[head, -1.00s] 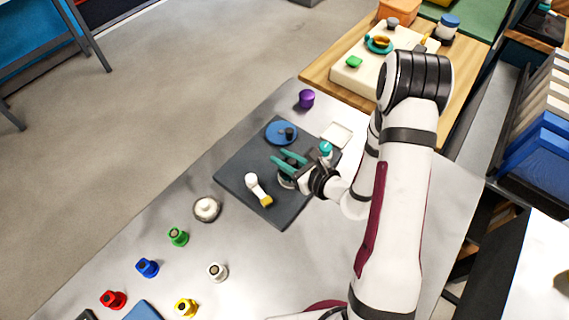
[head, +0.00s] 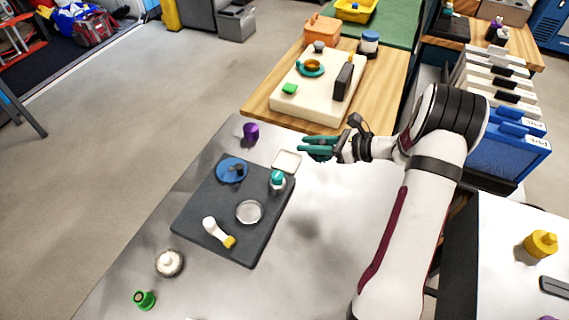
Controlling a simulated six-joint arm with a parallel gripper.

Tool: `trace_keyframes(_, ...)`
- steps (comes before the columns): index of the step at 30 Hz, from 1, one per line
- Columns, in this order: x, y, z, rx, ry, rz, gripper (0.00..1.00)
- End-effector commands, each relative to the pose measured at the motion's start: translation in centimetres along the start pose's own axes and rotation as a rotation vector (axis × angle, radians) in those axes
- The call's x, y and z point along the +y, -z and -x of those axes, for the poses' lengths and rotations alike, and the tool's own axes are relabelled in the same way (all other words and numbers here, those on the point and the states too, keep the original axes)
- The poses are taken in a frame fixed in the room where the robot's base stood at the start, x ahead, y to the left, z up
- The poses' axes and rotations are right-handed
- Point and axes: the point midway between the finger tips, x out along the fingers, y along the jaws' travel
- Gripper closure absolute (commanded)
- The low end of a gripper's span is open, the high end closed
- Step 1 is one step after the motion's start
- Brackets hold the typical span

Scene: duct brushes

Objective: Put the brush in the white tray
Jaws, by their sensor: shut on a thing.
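A small white square tray (head: 286,161) lies on the grey table just beyond the dark mat, and it looks empty. My gripper (head: 318,147) has teal fingers and is raised to the right of the tray, pointing left. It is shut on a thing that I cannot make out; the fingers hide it. A short white piece with a yellow end (head: 218,232), possibly a brush, lies on the dark mat. I cannot tell whether the thing in my gripper is a brush.
The dark mat (head: 215,205) also bears a blue dish (head: 228,173) with a dark piece, a clear round dish (head: 249,212) and a teal-topped jar (head: 278,181). A purple pot (head: 250,132) stands behind. A cream slab (head: 310,103) lies on the wooden surface. The table right of the mat is clear.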

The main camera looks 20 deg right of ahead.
Motion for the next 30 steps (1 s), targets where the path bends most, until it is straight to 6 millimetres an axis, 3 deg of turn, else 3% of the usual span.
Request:
trace_keyframes(3, -3.0, 1.1, 0.1, -0.001, -0.029, 0.012, 1.0)
trace_keyframes(6, -4.1, 1.6, 0.0, -0.001, -0.042, 0.017, 1.0)
trace_keyframes(8, -4.3, 1.8, -0.8, -0.002, -0.047, 0.019, 1.0)
trace_keyframes(15, -3.6, 3.0, -9.1, -0.002, -0.05, 0.02, 1.0)
trace_keyframes(18, -3.4, 3.4, -11.7, -0.003, -0.047, 0.021, 1.0)
trace_keyframes(22, -3.4, 3.9, -13.3, -0.002, -0.045, 0.02, 1.0)
trace_keyframes(24, -3.3, 5.3, -14.0, -0.002, -0.045, 0.018, 1.0)
trace_keyframes(30, -3.4, 7.3, -14.8, -0.003, -0.043, 0.02, 1.0)
